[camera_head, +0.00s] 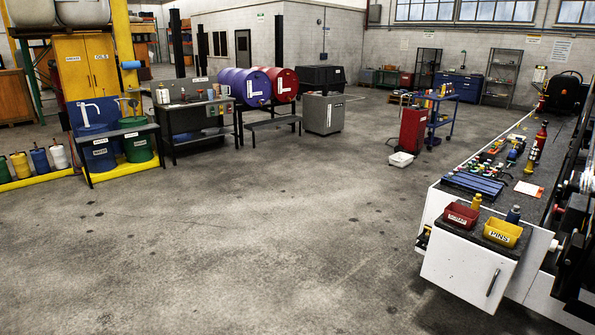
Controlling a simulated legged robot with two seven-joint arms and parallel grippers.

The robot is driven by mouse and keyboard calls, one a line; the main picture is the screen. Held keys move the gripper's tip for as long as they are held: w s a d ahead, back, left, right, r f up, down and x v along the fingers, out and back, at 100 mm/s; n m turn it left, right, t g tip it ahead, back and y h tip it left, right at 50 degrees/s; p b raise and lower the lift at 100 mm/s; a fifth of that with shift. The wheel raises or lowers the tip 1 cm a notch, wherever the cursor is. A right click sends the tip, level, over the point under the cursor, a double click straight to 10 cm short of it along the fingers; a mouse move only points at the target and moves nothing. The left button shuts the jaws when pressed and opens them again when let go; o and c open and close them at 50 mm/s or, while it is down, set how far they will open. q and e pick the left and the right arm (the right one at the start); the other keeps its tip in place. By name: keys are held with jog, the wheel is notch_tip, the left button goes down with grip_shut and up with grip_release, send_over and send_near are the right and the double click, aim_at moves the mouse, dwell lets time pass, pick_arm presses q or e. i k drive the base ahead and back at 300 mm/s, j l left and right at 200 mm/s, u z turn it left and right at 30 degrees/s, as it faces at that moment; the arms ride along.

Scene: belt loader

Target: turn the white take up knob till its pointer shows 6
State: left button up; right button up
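A small white round part (554,245) sticks out near the right end of the bench front, at the right of the picture. It may be the white take up knob, but it is too small to tell. No pointer or numbers can be read on it. The dark belt loader machinery (572,215) stands along the right edge and is cut off by the picture. Neither of my grippers shows in the head view.
A white bench (470,268) with a dark top stands at the right. It bears a red bin (461,216), a yellow bin (503,233) marked PINS, blue slats (473,184) and several bottles. Open concrete floor (250,235) lies left of it. A red cabinet (412,130) stands farther back.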

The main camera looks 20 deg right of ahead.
aim_at(553, 245)
jog(key=i+z, duration=0.25)
jog(key=z, duration=0.25)
jog(key=i+z, duration=0.2)
jog(key=z, duration=0.3)
jog(key=i+j+z, duration=0.15)
jog(key=z, duration=0.35)
jog(key=i+j+z, duration=0.25)
jog(key=z, duration=0.2)
jog(key=i+j+z, duration=0.15)
jog(key=z, duration=0.35)
jog(key=j, duration=0.1)
